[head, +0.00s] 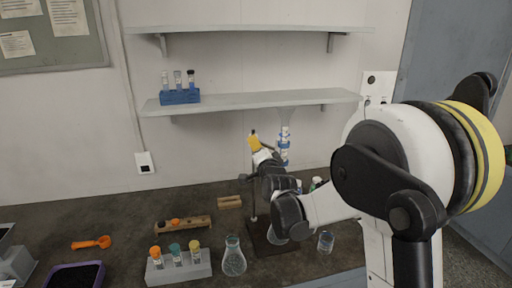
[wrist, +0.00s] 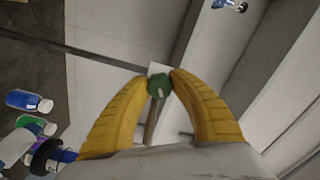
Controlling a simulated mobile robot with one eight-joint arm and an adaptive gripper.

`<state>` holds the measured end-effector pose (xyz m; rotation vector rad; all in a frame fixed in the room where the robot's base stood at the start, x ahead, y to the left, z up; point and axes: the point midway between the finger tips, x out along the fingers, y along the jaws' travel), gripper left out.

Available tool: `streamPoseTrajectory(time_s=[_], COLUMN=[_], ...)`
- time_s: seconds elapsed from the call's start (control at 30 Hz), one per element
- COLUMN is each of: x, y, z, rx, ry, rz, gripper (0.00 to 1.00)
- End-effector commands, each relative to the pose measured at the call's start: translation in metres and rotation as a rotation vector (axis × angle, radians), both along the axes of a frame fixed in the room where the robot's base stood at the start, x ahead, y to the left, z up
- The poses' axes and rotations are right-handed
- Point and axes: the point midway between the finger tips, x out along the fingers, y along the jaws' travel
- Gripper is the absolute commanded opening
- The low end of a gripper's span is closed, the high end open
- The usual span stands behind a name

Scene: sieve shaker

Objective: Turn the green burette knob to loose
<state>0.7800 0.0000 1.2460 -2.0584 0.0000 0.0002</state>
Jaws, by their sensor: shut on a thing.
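The green burette knob (wrist: 159,86) sits between the tips of my gripper's yellow fingers (wrist: 159,77) in the wrist view. Both tips touch its sides, so my gripper is shut on it. A pale mark shows on the knob's face. In the head view my gripper (head: 254,141) is a small yellow shape at the end of my arm, left of the burette (head: 285,135) with its blue clamps. The knob cannot be made out there. My arm hides the lower part of the burette.
The stand's dark base (head: 257,240) is on the bench, partly behind my arm. An Erlenmeyer flask (head: 234,262), a beaker (head: 326,242) and a grey rack (head: 180,268) stand near it. A wall shelf (head: 245,103) runs above.

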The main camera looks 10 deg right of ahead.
Motion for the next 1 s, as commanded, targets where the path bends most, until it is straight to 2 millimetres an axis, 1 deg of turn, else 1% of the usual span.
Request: streamPoseTrajectory(time_s=[0.2, 0.57, 0.6, 0.67, 1.0], x=[0.0000, 0.0000, 0.0000, 0.0000, -0.0021], y=[0.0000, 0.0000, 0.0000, 0.0000, 0.0000], z=[0.0000, 0.0001, 0.0001, 0.0001, 0.0001], rx=[-0.038, -0.042, -0.042, -0.041, -0.041], ry=[0.000, 0.000, 0.000, 0.000, 0.000], rz=[0.000, 0.000, 0.000, 0.000, 0.000], gripper=[0.00, 0.00, 0.36, 0.53, 0.53])
